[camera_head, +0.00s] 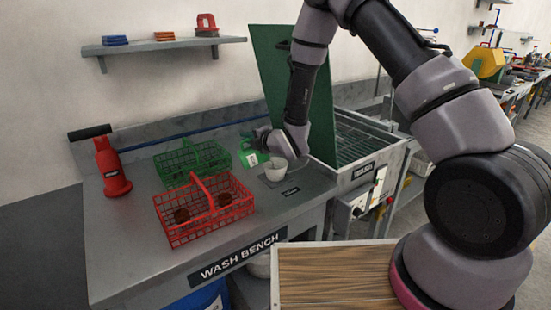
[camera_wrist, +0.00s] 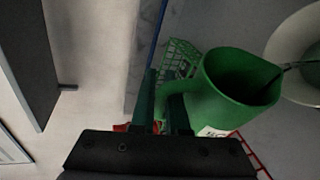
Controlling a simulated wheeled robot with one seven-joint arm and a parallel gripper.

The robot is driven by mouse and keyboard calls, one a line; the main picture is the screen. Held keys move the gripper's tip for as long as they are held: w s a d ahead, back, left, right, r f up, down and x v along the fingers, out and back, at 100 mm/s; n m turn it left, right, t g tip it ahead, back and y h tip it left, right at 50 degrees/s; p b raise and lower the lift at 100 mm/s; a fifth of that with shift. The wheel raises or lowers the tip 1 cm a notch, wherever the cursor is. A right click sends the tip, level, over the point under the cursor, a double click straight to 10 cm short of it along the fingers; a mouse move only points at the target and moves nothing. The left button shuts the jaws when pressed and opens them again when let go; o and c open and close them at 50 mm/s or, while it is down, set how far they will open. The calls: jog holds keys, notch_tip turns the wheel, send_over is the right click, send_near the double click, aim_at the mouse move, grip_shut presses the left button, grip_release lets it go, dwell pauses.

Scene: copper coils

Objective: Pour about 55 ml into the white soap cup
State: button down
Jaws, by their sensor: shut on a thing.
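A green jug (camera_head: 253,158) with a white label is held above the wash bench. In the wrist view the jug (camera_wrist: 228,95) is tilted, its spout toward the white soap cup (camera_wrist: 277,50) at the right edge. A thin grey streak, seemingly liquid, runs from the spout into the cup. In the head view the white cup (camera_head: 277,174) stands on the bench, just right of the jug. My gripper (camera_head: 263,137) is shut on the jug's handle; its fingers also show in the wrist view (camera_wrist: 164,102). The liquid level in the cup cannot be read.
A red wire basket (camera_head: 205,217) with dark coils and a green wire basket (camera_head: 192,159) stand left of the cup. A raised green lid (camera_head: 275,85) and a grated tank (camera_head: 361,140) are close on the right.

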aim_at(240, 144)
jog(key=shift+w+d+r+m+b, duration=0.15)
jog(key=shift+d+b, duration=0.05)
jog(key=shift+d, duration=0.2)
jog(key=shift+w+d+r+m+b, duration=0.1)
jog(key=shift+d+r+m+b, duration=0.05)
jog(key=shift+d, duration=0.25)
jog(key=shift+n+h, duration=0.3)
jog(key=shift+n, duration=0.5)
jog(key=a, duration=0.1)
jog(key=s+a+f, duration=0.1)
jog(key=a, duration=0.1)
jog(key=shift+s+a+f, duration=0.15)
jog(key=shift+a+f, duration=0.1)
jog(key=shift+a, duration=0.05)
jog(key=shift+a+f+n, duration=0.15)
jog(key=shift+f+n, duration=0.15)
jog(key=shift+f+h, duration=0.2)
jog(key=shift+h, duration=0.2)
jog(key=shift+s+a+f+n+h+p, duration=0.2)
jog(key=shift+a+f+n+h+p, duration=0.1)
jog(key=shift+a+f+n+h, duration=0.25)
jog(key=s+a+n+t+h+p, duration=0.1)
jog(key=s+a+n+h+p, duration=0.1)
jog(key=a+n+h, duration=0.3)
jog(key=shift+s+a+f+n+t+p, duration=0.15)
jog(key=shift+a+f+n+t+p, duration=0.2)
jog(key=shift+a+n+p, duration=0.5)
jog(key=shift+a, duration=0.1)
